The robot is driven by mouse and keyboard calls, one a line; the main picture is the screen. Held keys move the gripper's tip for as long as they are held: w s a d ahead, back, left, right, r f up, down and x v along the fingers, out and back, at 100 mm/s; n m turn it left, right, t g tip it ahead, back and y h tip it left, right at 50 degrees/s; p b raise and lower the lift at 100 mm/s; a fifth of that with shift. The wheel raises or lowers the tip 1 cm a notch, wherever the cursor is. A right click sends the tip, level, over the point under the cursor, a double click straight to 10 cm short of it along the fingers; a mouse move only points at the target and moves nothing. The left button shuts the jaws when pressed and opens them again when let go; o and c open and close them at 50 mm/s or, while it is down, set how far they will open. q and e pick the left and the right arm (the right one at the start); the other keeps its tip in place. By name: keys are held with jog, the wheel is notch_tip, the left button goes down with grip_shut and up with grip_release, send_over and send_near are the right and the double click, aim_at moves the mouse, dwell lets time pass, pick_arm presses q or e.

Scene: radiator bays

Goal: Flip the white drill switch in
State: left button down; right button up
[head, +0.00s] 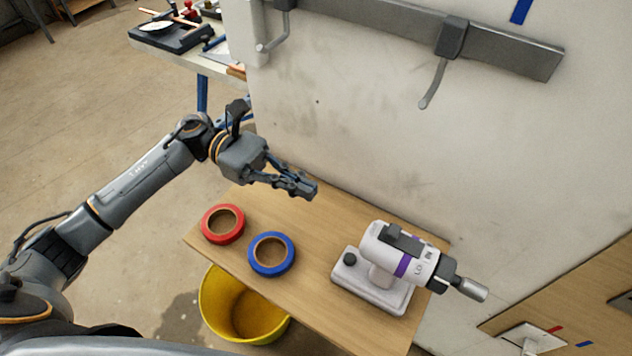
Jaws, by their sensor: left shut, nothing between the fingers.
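A white drill (405,255) with a purple band and a dark chuck stands on its battery base near the right end of a narrow wooden table (312,300). Its chuck points to the lower right. A dark part lies along the top of its body, beside lettering that seems to read LO and IN. The handle below the body is mostly hidden, and I cannot make out the switch's setting. My left gripper (308,191) is shut and empty, above the table's back edge, to the upper left of the drill and apart from it. My right gripper is not in view.
A red tape roll (223,224) and a blue tape roll (271,254) lie on the table left of the drill. A yellow bucket (240,308) stands below. A pale wall with a metal hook rail (510,45) rises behind. A cluttered workbench (180,38) is at upper left.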

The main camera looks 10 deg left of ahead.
pick_arm(q)
jog(key=p, duration=0.4)
send_near(387, 229)
jog(key=x, duration=0.5)
jog(key=shift+d+f+p, duration=0.15)
jog(key=shift+d+p, duration=0.1)
jog(key=shift+d, duration=0.25)
jog(key=shift+d+f+p, duration=0.15)
jog(key=shift+d+p, duration=0.05)
jog(key=shift+d, duration=0.35)
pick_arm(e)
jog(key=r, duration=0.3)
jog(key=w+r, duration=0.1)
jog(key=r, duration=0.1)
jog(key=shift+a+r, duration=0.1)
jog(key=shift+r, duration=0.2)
pick_arm(q)
jog(key=b+x, duration=0.2)
jog(key=x, duration=0.1)
jog(key=shift+s+f, duration=0.1)
jog(key=shift+f, duration=0.05)
jog(key=shift+d, duration=0.2)
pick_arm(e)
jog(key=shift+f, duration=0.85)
pick_arm(q)
jog(key=shift+a, duration=0.1)
